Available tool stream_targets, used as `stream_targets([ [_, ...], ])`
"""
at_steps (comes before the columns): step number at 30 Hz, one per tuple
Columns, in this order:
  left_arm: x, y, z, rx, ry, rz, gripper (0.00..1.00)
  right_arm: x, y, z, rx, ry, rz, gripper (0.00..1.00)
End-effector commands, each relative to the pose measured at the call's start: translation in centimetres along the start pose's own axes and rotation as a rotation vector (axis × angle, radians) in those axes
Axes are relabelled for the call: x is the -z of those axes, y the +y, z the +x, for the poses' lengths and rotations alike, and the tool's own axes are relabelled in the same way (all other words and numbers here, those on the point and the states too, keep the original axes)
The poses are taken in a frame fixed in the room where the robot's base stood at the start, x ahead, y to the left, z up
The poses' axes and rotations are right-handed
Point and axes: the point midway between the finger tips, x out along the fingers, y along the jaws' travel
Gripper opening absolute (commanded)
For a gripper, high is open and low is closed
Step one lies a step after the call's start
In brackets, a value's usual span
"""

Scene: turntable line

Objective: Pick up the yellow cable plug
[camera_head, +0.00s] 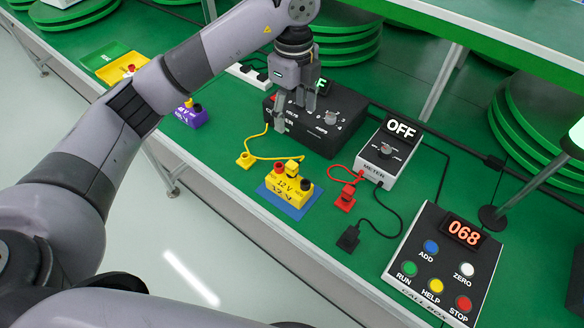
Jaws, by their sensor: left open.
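A yellow cable plug (245,160) lies on the green bench, left of the yellow 12V block (286,185). A thin yellow cable (270,157) runs from it toward a second yellow plug (292,167) at the block's top; whether that one is seated cannot be told. More yellow cable curves up toward the black box (330,128). My left gripper (296,114) is open and points down over the front left of the black box, above and right of the loose plug. It holds nothing that I can see. My right gripper is not in view.
A red plug (346,198) is cabled to the meter (389,157), which reads OFF. A black plug (348,238) lies nearby. The call box (437,262) is at right. A purple block (190,116) stands at left. Green discs (345,45) are stacked behind.

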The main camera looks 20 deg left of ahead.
Motion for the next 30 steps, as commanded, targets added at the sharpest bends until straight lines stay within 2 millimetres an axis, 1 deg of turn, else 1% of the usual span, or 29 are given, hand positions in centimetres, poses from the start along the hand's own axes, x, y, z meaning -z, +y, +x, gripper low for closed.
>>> stream_targets([
  [4,0.2,0.2,2.7,-0.009,0.003,0.001,0.62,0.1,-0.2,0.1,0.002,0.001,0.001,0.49],
  [12,0.2,0.2,8.2,-0.007,0.003,0.003,0.62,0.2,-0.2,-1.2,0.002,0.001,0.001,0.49],
  [15,0.2,0.2,10.0,-0.007,0.003,0.002,0.62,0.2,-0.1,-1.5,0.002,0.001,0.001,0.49],
  [18,0.2,0.1,11.2,-0.005,0.003,0.004,0.62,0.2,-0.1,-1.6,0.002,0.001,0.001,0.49],
  [22,0.2,0.1,11.9,-0.003,0.003,0.004,0.62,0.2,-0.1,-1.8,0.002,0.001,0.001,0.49],
  [25,0.4,0.2,12.8,-0.006,0.004,0.003,0.62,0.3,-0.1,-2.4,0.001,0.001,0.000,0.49],
  [28,0.7,0.4,14.3,-0.007,0.005,0.004,0.62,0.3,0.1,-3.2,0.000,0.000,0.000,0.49],
  [30,0.7,0.3,15.5,-0.006,0.004,0.004,0.62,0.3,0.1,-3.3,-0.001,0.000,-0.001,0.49],
])
